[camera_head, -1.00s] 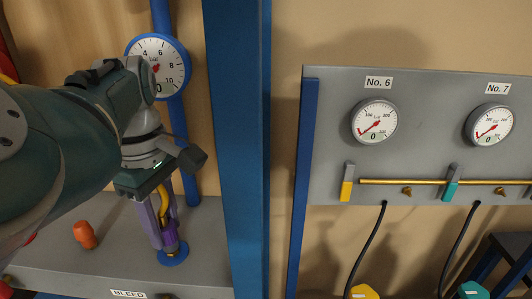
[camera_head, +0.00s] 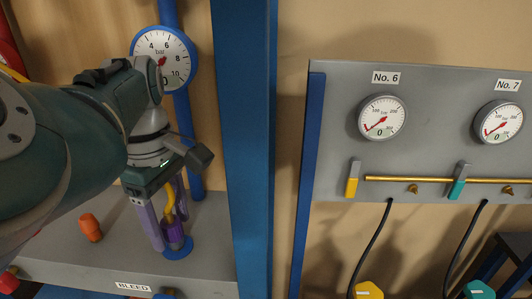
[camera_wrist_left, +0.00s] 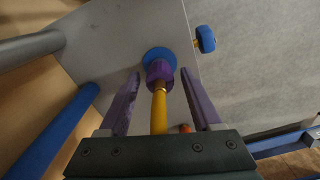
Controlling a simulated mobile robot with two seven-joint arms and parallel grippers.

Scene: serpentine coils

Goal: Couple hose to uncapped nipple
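My left gripper (camera_head: 170,230) reaches down from the left over a grey shelf, with its two purple fingers apart. A purple coupling (camera_head: 173,236) on the end of a yellow hose (camera_head: 169,207) stands on a round blue base (camera_head: 177,249). In the left wrist view the coupling (camera_wrist_left: 159,73) sits over the blue base (camera_wrist_left: 158,55), and the yellow hose (camera_wrist_left: 159,112) runs back between the open fingers, with gaps on both sides. The nipple itself is hidden under the coupling. My right gripper is not in view.
An orange cap-like piece (camera_head: 90,227) stands on the grey shelf (camera_head: 60,255) left of the base. A pressure gauge (camera_head: 163,60) on a blue pipe is behind my arm, its needle near zero. A blue post (camera_head: 245,150) stands to the right, before a gauge panel (camera_head: 440,130).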

